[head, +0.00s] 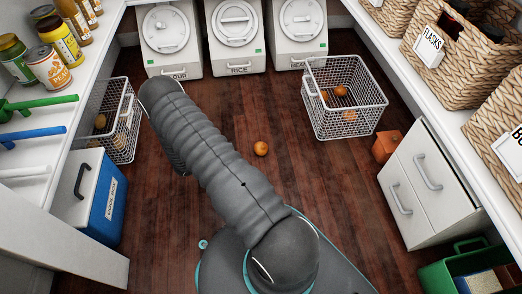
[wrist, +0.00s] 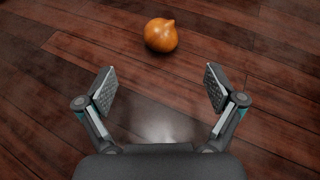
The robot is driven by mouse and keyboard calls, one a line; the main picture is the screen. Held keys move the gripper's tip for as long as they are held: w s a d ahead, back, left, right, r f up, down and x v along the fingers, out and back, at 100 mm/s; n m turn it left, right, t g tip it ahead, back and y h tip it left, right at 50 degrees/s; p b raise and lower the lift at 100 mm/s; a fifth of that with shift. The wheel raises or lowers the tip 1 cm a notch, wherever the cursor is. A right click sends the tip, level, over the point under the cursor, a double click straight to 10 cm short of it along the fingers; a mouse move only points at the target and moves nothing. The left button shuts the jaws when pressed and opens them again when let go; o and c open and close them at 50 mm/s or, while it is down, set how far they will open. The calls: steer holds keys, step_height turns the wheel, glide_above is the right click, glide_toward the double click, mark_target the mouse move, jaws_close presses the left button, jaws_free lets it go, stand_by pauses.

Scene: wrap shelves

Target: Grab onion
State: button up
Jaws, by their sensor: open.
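An orange-brown onion (head: 261,148) lies on the dark wood floor, right of my arm in the head view. In the wrist view the onion (wrist: 161,35) lies beyond my fingertips, near the top middle, with its pointed tip up and to the right. My gripper (wrist: 160,88) is open and empty, with its two fingers spread wide. The onion is lined up with the gap between the fingers but apart from them. In the head view my gripper is hidden behind my arm.
A white wire basket (head: 344,112) with some onions stands at the right. Another wire basket (head: 113,122) and a blue and white coolbox (head: 98,197) stand at the left. White bins (head: 235,39) line the back. Bare floor surrounds the loose onion.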

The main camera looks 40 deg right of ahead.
mark_target(261, 148)
steer(key=shift+s+f, duration=0.1)
steer(key=shift+f, duration=0.55)
steer(key=shift+d+f, duration=0.25)
steer(key=shift+d, duration=0.05)
steer(key=b+x, duration=0.1)
steer(key=x, duration=1.2)
steer(key=shift+d+b, duration=0.2)
steer(key=shift+b, duration=0.15)
steer(key=c, duration=1.3)
